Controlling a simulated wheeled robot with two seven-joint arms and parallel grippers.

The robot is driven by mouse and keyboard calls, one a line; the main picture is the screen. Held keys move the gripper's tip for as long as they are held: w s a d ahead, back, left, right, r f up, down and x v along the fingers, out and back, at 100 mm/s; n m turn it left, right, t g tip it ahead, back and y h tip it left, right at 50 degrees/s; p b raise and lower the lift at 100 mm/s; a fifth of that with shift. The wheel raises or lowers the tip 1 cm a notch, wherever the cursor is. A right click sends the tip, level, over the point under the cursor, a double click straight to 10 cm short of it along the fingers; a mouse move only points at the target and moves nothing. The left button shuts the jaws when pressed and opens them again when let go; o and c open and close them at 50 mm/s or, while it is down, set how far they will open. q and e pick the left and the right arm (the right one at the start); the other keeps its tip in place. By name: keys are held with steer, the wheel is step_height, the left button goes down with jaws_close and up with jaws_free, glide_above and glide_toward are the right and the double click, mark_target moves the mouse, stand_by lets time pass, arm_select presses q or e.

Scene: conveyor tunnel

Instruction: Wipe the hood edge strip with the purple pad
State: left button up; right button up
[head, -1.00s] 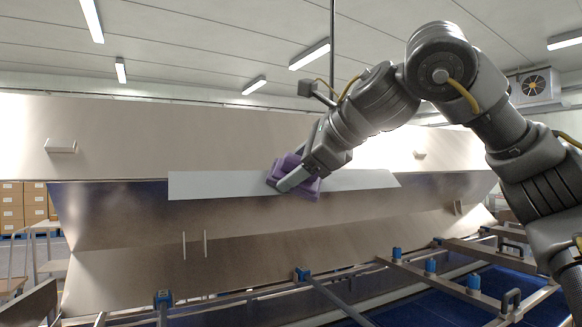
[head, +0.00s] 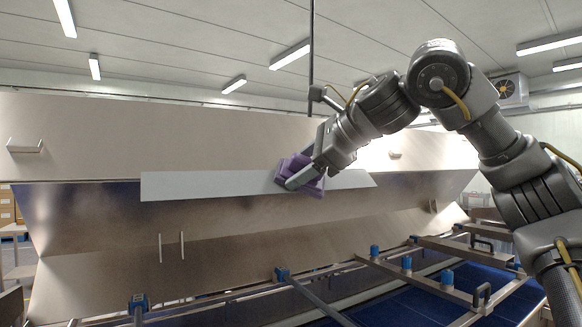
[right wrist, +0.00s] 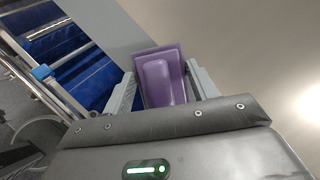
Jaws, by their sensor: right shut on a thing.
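The hood edge strip (head: 210,185) is a long pale grey band across the steel hood in the head view. The purple pad (head: 296,168) lies over the strip, right of its middle, and seems to be against it. My right gripper (head: 304,176) is shut on the pad. In the right wrist view the purple pad (right wrist: 163,80) sits between the two grey fingers of my right gripper (right wrist: 165,90). The part of the strip behind the pad and gripper is hidden. My left gripper is not in view.
The steel hood (head: 100,130) fills the middle of the head view, with small handles (head: 171,246) on its panels. Below it runs a blue conveyor (head: 430,297) with metal rails and blue clamps (head: 447,279). A thin vertical pole (head: 311,50) rises behind my right gripper.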

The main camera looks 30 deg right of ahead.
steer(key=shift+d, duration=0.4)
steer(key=d, duration=0.6)
steer(key=shift+d, duration=0.3)
steer(key=shift+s+f, duration=0.1)
steer(key=shift+s+a+r, duration=0.1)
steer(key=shift+s+r, duration=1.95)
steer(key=shift+r, duration=0.1)
